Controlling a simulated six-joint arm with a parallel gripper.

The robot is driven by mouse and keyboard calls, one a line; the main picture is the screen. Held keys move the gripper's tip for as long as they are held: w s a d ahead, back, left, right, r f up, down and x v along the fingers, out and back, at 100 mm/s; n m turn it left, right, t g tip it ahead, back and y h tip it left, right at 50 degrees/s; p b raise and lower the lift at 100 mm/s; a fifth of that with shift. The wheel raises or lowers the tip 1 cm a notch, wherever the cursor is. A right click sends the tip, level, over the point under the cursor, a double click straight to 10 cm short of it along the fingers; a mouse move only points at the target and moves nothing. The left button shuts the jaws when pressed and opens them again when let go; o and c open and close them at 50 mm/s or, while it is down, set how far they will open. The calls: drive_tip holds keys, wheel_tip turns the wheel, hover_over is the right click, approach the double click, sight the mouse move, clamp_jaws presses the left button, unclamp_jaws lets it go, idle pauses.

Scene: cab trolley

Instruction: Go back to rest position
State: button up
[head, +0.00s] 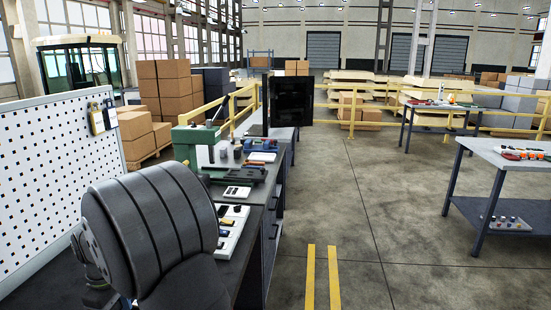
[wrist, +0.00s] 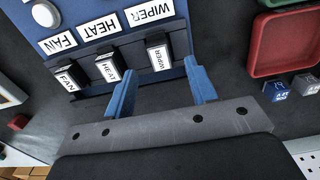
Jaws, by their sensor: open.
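My gripper (wrist: 161,72) shows in the wrist view with its two blue fingers apart. Nothing is seen held between them. Beyond the fingers is a blue panel (wrist: 110,22) with white FAN, HEAT and WIPER labels. In the head view my gripper is not seen, and a dark ribbed part of my arm fills the lower left.
In the head view a white pegboard (head: 50,180) stands left of the workbench (head: 262,210).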

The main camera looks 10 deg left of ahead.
wheel_tip(320, 180, down, 4)
drive_tip(key=shift+f, duration=0.1)
wheel_tip(320, 180, up, 10)
drive_tip(key=w+d, duration=0.1)
drive_tip(key=w, duration=0.1)
drive_tip(key=shift+w+d+f+m, duration=0.15)
drive_tip(key=shift+d+f+m, duration=0.05)
drive_tip(key=shift+d+m, duration=0.15)
idle(1.3)
